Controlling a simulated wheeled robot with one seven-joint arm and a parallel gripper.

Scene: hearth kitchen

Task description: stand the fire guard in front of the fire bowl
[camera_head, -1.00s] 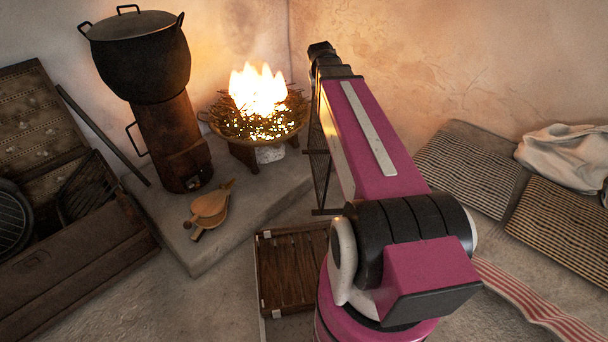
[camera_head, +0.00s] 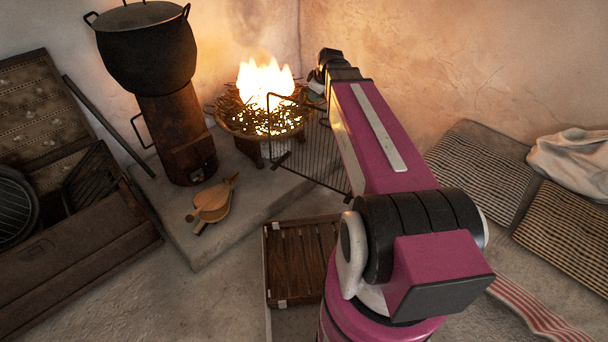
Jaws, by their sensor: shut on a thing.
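The fire bowl (camera_head: 231,121) stands on the raised hearth slab near the back corner, filled with twigs and burning with tall flames. The fire guard (camera_head: 308,158), a dark frame with thin bars, is upright at the front right of the bowl. Its left part overlaps the bowl's right side in the picture, and its right part is hidden behind my arm. My gripper (camera_head: 318,85) is at the far end of my magenta arm, by the guard's top, shut on the guard. The fingertips are mostly hidden, and I cannot tell whether the guard's foot touches the slab.
A black pot (camera_head: 146,52) sits on a rusty stove (camera_head: 178,135) left of the bowl. Bellows (camera_head: 213,202) lie on the hearth slab (camera_head: 262,192). A slatted wooden crate (camera_head: 298,262) stands on the floor in front. Striped mats (camera_head: 477,172) lie at right.

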